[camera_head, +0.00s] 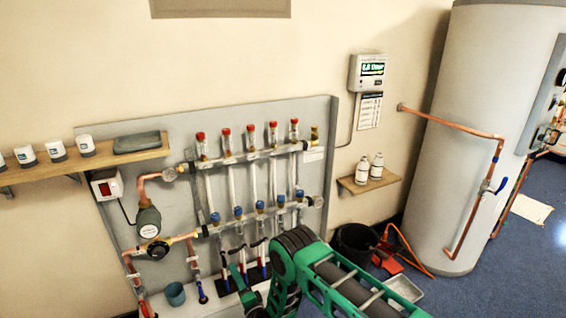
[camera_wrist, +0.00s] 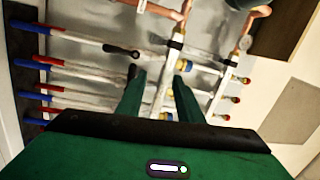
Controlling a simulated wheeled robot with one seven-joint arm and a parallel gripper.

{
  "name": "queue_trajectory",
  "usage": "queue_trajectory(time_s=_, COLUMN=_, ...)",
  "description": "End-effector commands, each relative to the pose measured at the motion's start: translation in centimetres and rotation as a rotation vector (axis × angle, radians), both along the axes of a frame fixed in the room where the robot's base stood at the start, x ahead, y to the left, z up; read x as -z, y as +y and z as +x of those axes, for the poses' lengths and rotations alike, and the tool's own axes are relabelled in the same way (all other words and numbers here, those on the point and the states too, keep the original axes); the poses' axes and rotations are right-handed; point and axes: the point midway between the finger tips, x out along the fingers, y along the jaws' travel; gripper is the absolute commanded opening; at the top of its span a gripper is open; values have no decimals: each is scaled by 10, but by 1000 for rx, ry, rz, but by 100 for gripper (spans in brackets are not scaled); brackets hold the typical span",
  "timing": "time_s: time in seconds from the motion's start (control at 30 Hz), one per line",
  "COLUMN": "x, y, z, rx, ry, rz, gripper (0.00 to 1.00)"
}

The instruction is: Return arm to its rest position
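My arm (camera_head: 345,288) is green and black and reaches in from the bottom right of the head view, bent in front of the lower manifold. My gripper (camera_wrist: 160,75) shows in the wrist view with its two green fingers apart and nothing held between them. My arm hides part of the manifold's lower right.
A left shelf (camera_head: 98,158) holds several white cups and a grey tray (camera_head: 137,142). A small right shelf (camera_head: 369,181) holds two white bottles. A black bucket (camera_head: 355,243) and a large grey tank (camera_head: 480,90) stand on the right. A teal cup (camera_head: 175,294) stands low at left.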

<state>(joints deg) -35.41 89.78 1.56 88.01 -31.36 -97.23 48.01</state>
Motion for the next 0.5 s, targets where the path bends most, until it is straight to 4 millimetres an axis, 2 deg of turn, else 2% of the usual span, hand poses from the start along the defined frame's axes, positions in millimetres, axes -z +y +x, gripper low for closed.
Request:
queue_trajectory(time_s=0.03, x=-16, y=-1, z=15, rx=-4, ry=-5, rz=-32, gripper=33)
queue_trajectory(time_s=0.27, x=-77, y=-22, z=73, rx=-38, ry=7, rz=-254, gripper=33)
queue_trajectory(time_s=0.37, x=-103, y=-40, z=94, rx=-47, ry=18, rz=-355, gripper=33)
queue_trajectory(time_s=0.5, x=-138, y=-74, z=117, rx=-51, ry=42, rz=-496, gripper=33)
